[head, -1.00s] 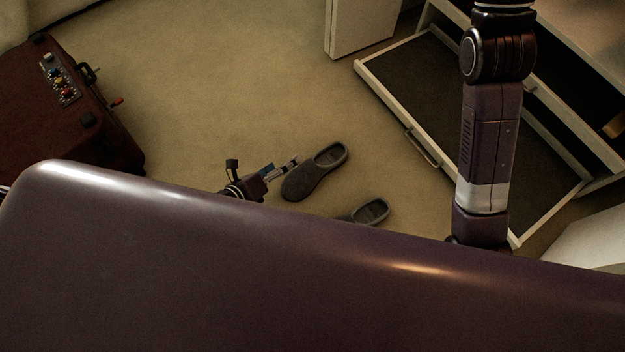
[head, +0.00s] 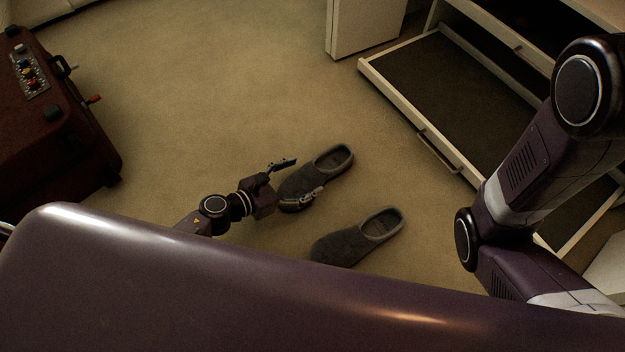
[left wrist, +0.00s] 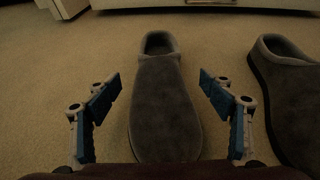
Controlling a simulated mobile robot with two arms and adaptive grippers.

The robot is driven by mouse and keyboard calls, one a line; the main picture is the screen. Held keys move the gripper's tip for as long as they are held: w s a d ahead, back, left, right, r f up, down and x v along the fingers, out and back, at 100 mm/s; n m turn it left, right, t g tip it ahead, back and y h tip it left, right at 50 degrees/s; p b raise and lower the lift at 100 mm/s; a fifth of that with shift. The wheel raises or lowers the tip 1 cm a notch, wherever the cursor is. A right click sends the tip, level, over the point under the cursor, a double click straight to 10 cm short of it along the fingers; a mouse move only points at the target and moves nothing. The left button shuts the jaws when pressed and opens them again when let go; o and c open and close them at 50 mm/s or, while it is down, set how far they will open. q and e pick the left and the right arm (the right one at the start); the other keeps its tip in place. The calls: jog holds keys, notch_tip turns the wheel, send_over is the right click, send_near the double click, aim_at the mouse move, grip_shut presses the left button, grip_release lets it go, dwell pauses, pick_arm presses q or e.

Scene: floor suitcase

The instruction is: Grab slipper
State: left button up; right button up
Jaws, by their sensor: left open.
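Two dark grey slippers lie on the carpet. The farther slipper (head: 318,172) is just ahead of my left gripper (head: 299,177), with its opening pointing away to the upper right. The left wrist view shows this slipper (left wrist: 163,105) centred between the two open fingers of the left gripper (left wrist: 162,88), with a gap on each side. The nearer slipper (head: 355,238) lies to the lower right and also shows at the right edge of the left wrist view (left wrist: 288,100). My right arm comes in at the right, but its gripper is out of sight.
A dark red suitcase (head: 50,130) with a small control panel stands on the left. An open drawer (head: 437,150) of a white cabinet juts out at the right. The carpet (head: 230,90) beyond the slippers is clear.

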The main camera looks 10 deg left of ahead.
aim_at(316, 171)
pick_arm(q)
jog(key=b+x, duration=0.1)
jog(key=x, duration=0.1)
jog(key=b+x, duration=0.1)
jog(key=x, duration=0.2)
jog(key=shift+a+f, duration=0.15)
jog(key=shift+f, duration=0.05)
jog(key=shift+w, duration=0.2)
jog(key=c, duration=1.4)
jog(key=shift+o, duration=0.2)
jog(key=shift+r, duration=0.1)
